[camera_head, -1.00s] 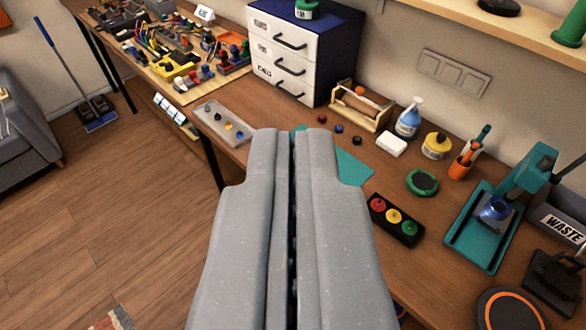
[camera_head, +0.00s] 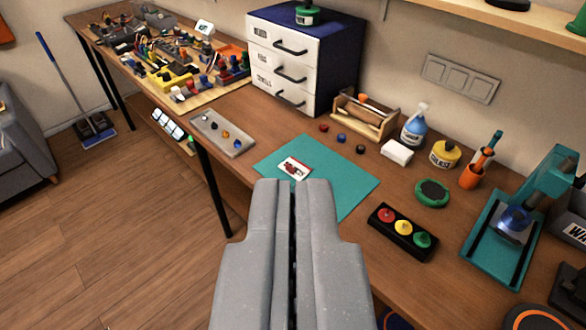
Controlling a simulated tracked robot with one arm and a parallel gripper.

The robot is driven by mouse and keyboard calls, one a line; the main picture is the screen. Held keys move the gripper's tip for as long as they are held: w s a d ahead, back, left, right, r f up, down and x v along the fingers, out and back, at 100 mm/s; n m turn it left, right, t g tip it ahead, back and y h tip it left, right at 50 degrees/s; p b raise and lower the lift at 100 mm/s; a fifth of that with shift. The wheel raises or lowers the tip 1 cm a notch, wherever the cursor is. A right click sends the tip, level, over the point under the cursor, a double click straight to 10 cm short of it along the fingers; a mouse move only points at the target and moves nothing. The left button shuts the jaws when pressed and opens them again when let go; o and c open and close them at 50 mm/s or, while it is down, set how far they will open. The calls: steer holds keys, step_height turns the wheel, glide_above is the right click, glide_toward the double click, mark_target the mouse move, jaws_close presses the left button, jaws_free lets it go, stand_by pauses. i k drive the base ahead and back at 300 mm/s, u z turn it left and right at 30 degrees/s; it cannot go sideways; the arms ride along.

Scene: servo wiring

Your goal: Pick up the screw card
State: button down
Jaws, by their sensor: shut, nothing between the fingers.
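A small white card with red print, which looks like the screw card (camera_head: 294,168), lies flat on the teal mat (camera_head: 345,184) on the workbench. Its fine print is too small to read. My gripper (camera_head: 293,182) is shut and empty. In the picture its tips show just below the card, and its fingers cover the near part of the mat. I cannot tell how far above the bench the tips are.
A grey tray (camera_head: 222,133) with small coloured parts lies left of the mat. A black box with coloured buttons (camera_head: 403,231) sits to the right, near a green-rimmed disc (camera_head: 432,192). White drawers (camera_head: 284,62) and a wooden tool caddy (camera_head: 366,117) stand behind.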

mark_target(295, 165)
steer(key=u, duration=1)
steer(key=i, duration=1)
steer(key=z, duration=1.8)
